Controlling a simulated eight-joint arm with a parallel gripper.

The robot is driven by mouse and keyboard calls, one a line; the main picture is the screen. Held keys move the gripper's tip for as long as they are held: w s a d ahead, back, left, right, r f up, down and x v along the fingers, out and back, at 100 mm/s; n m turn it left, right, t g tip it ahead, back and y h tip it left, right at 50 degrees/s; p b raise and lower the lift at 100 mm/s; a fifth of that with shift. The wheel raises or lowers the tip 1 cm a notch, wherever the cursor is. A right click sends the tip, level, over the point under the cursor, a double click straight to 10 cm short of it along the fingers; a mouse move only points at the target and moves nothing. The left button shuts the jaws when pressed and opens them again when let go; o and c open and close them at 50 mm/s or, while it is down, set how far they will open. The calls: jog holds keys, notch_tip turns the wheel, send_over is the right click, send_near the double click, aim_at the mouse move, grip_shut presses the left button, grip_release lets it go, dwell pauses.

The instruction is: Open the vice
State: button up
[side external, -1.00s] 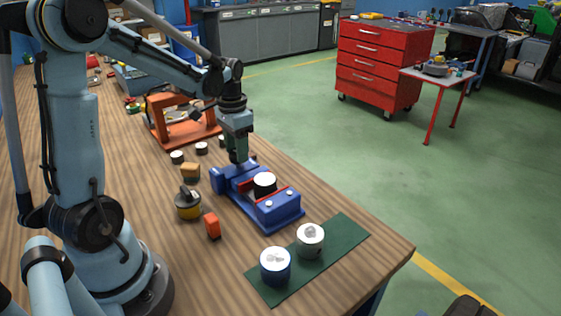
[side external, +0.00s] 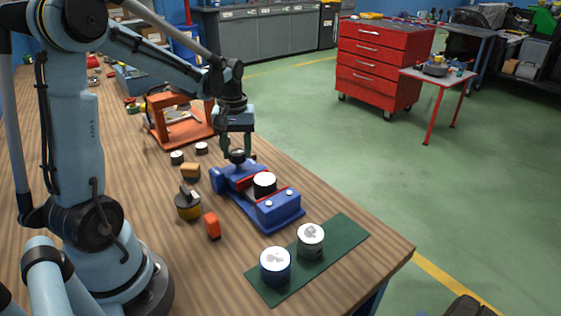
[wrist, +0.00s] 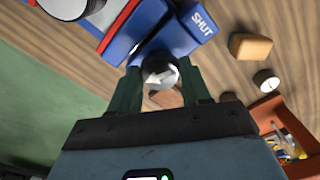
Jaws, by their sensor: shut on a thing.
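The blue vice (side external: 278,212) with red jaw faces stands on the wooden bench. A dark cylinder with a white top (side external: 264,180) sits between its jaws. The vice's dark round knob (side external: 237,156) is at its far end; in the wrist view the knob (wrist: 160,72) has a white arrow mark. My gripper (side external: 237,152) points down over that end, its two green fingers closed on the knob from either side.
A green mat (side external: 330,247) with two white-topped cans (side external: 275,266) (side external: 310,240) lies at the front edge. An orange block (side external: 212,226), a yellow-black pot (side external: 188,206) and a wooden block (side external: 190,171) stand left of the vice. An orange frame (side external: 180,120) stands behind.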

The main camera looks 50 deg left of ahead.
aim_at(238, 152)
jog(key=shift+n, duration=1.9)
jog(key=o, duration=1.1)
jog(key=shift+c, duration=0.2)
jog(key=shift+r, duration=0.1)
notch_tip(238, 152, up, 12)
